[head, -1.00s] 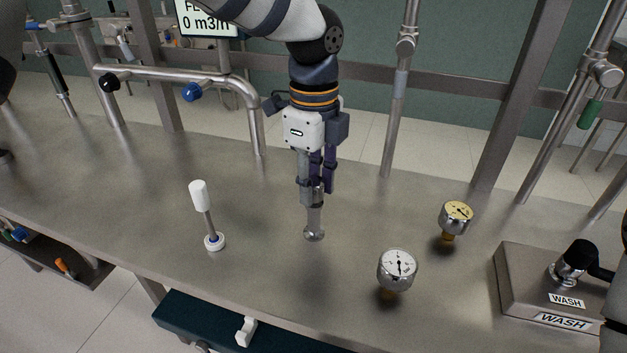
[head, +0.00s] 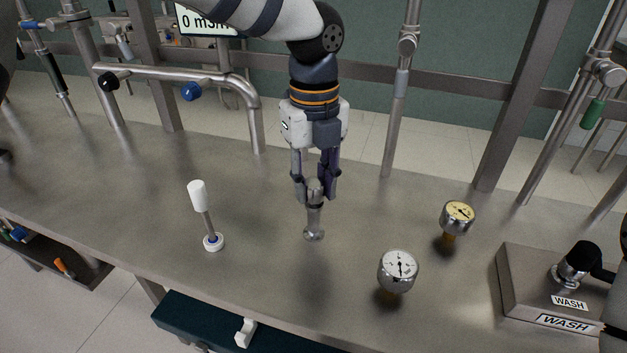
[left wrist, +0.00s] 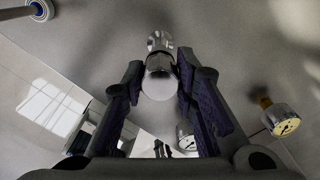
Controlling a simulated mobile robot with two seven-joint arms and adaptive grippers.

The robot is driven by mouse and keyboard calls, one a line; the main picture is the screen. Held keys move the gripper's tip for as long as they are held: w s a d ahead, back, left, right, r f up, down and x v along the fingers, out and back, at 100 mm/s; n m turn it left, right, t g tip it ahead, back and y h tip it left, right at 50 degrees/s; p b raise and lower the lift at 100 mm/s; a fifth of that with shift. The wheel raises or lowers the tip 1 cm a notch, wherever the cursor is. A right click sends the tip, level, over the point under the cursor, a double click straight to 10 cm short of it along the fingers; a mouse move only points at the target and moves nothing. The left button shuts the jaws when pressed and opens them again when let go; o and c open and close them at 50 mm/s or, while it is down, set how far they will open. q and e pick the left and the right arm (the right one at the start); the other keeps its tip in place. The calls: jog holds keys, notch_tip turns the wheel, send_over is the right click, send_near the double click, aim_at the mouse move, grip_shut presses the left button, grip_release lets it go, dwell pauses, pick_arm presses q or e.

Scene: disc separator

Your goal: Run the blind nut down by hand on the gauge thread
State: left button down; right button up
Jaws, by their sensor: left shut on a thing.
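My left gripper (head: 316,191) points straight down over the middle of the bench. Its two fingers are shut on a shiny metal piece, seemingly the blind nut (left wrist: 157,84), which shows as a smooth round end between the fingers in the left wrist view. Below the fingertips a metal stub, seemingly the gauge thread (head: 314,226), stands upright with a wider rounded foot. The nut is in line with the stub and seems to touch it. The fingers hide the join, so I cannot tell how far the nut is on. My right gripper is not in view.
A white-handled rod on a round foot (head: 207,222) stands to the left. Two dial gauges, one white-faced (head: 398,270) and one yellow-faced (head: 457,217), are to the right. A WASH block (head: 520,295) is at far right. Pipes and posts line the back.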

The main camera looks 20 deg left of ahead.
pick_arm(q)
jog(key=m, duration=0.3)
jog(key=shift+w+d+r, duration=0.1)
jog(key=shift+w+r, duration=0.05)
jog(key=shift+r, duration=0.2)
jog(key=c, duration=1.2)
grip_release()
jog(key=shift+d+f, duration=0.1)
jog(key=shift+f, duration=0.05)
notch_tip(320, 180, up, 3)
jog(key=shift+r, duration=0.2)
jog(key=shift+f, duration=0.1)
